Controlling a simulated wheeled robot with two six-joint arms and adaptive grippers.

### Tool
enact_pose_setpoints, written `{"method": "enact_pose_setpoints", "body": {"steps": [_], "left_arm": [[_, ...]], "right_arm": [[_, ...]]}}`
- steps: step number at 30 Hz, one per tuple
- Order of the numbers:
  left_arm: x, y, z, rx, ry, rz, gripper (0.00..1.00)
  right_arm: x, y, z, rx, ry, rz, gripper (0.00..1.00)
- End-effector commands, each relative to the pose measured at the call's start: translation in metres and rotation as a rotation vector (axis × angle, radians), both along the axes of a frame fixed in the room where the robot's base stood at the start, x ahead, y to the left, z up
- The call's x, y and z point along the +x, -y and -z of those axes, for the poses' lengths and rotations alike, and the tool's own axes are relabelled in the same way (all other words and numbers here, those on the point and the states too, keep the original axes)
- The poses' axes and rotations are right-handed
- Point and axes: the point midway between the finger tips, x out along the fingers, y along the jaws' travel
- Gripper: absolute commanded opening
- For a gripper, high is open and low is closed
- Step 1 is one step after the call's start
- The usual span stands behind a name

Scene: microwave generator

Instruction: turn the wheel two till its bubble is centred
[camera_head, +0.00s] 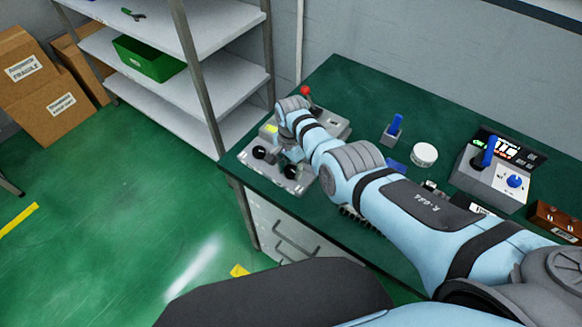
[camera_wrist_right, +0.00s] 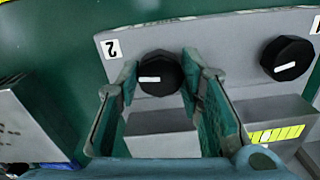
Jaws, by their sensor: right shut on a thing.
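Wheel two (camera_wrist_right: 160,73) is a round black knob with a white mark, beside a label "2" (camera_wrist_right: 112,48) on a light grey panel. My right gripper (camera_wrist_right: 160,76) is shut on it, one finger on each side. In the head view, wheel two (camera_head: 292,171) shows beneath my right gripper (camera_head: 289,160). Wheel one (camera_wrist_right: 287,58) is a similar black knob to the right in the wrist view. A yellow-green bubble vial (camera_wrist_right: 276,135) with a pale bubble lies on wheel one's side. No vial for wheel two is visible. My left gripper is not in view.
The panel stands at the left end of a green bench (camera_head: 345,85). A red-knobbed lever (camera_head: 306,91) stands behind it. A blue-handled device (camera_head: 397,124), a white round tub (camera_head: 424,155) and a control box (camera_head: 490,185) stand to the right. Shelves (camera_head: 170,60) adjoin at left.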

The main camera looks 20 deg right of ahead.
Motion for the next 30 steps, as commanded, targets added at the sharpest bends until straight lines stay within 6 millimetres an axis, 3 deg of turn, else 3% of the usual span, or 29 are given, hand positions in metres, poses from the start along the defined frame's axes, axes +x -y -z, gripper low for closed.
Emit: {"method": "enact_pose_setpoints", "body": {"steps": [16,17,20,30], "left_arm": [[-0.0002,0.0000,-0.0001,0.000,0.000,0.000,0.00],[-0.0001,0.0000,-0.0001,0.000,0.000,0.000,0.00],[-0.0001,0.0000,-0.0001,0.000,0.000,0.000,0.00],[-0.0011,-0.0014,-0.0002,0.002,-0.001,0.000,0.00]], "right_arm": [[-0.0005,0.0016,0.0008,-0.003,-0.002,0.028,0.06],[-0.0005,0.0016,0.0008,-0.003,-0.002,0.027,0.39],[-0.0004,0.0013,0.0007,-0.003,-0.001,0.027,0.54],[0.0003,0.0005,-0.0014,-0.001,0.001,0.026,0.54]]}}
